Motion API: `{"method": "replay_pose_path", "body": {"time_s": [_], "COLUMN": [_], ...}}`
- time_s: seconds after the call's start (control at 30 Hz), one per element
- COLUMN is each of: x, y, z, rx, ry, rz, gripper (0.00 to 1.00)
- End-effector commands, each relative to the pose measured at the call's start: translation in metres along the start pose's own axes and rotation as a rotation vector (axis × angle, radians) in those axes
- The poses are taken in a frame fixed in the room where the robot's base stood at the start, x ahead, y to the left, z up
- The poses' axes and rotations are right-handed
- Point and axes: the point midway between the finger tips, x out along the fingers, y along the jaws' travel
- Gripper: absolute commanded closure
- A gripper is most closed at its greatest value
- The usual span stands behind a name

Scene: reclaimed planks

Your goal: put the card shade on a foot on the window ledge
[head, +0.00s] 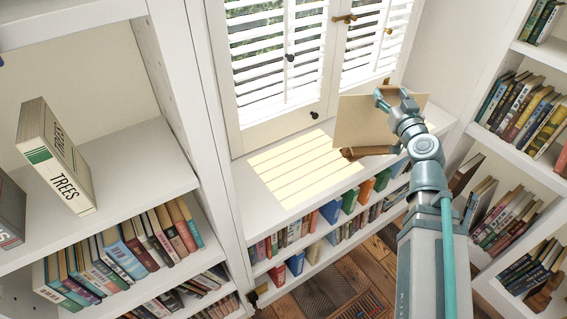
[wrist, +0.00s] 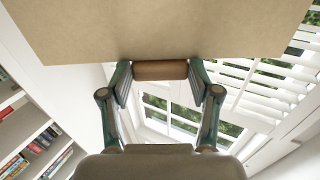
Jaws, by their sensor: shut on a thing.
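The card shade, a flat tan panel (head: 360,121), stands at the right end of the window ledge (head: 252,196), in front of the shutters. A brown wooden piece, which looks like its foot (head: 365,151), shows at its lower edge. I cannot tell whether it touches the ledge. My gripper (head: 392,96) is at the panel's upper right, shut on the card shade. In the wrist view the panel (wrist: 160,28) fills the top, and a brown wooden bar (wrist: 160,70) sits between my two fingers.
White louvred shutters (head: 275,56) stand behind the ledge. A sunlit patch (head: 302,166) lies on its bare left part. Low shelves of books (head: 290,236) run below. A left bookcase (head: 110,170) holds a thick "TREES" book (head: 60,160); another bookcase (head: 510,135) stands at right.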

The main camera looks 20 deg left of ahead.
Motion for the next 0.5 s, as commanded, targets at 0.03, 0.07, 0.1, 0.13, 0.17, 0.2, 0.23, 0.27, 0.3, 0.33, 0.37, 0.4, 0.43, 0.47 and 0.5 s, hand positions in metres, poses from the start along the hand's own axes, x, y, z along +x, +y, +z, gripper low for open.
{"method": "replay_pose_path", "body": {"time_s": [0.03,0.07,0.1,0.13,0.17,0.2,0.23,0.27,0.3,0.33,0.37,0.4,0.43,0.47,0.5], "x": [0.001,0.002,0.002,0.001,0.000,-0.001,-0.003,-0.004,-0.007,-0.009,-0.011,-0.013,-0.015,-0.017,-0.018], "y": [-0.026,-0.040,-0.058,-0.072,-0.085,-0.102,-0.114,-0.125,-0.139,-0.148,-0.157,-0.166,-0.172,-0.178,-0.184], "z": [0.003,0.002,0.002,0.002,0.002,0.001,0.001,0.000,-0.001,-0.001,-0.001,-0.002,-0.003,-0.004,-0.004], "rx": [0.001,0.001,0.003,0.003,0.003,0.005,0.006,0.005,0.007,0.007,0.008,0.009,0.009,0.008,0.009], "ry": [0.004,0.004,0.004,0.005,0.004,0.005,0.006,0.006,0.007,0.006,0.006,0.006,0.007,0.007,0.007], "rz": [-0.052,-0.082,-0.123,-0.154,-0.185,-0.225,-0.254,-0.283,-0.318,-0.344,-0.367,-0.396,-0.413,-0.430,-0.449], "gripper": [1.00,1.00,1.00,1.00,1.00,1.00,1.00,1.00,1.00,1.00,1.00,1.00,1.00,1.00,1.00]}}
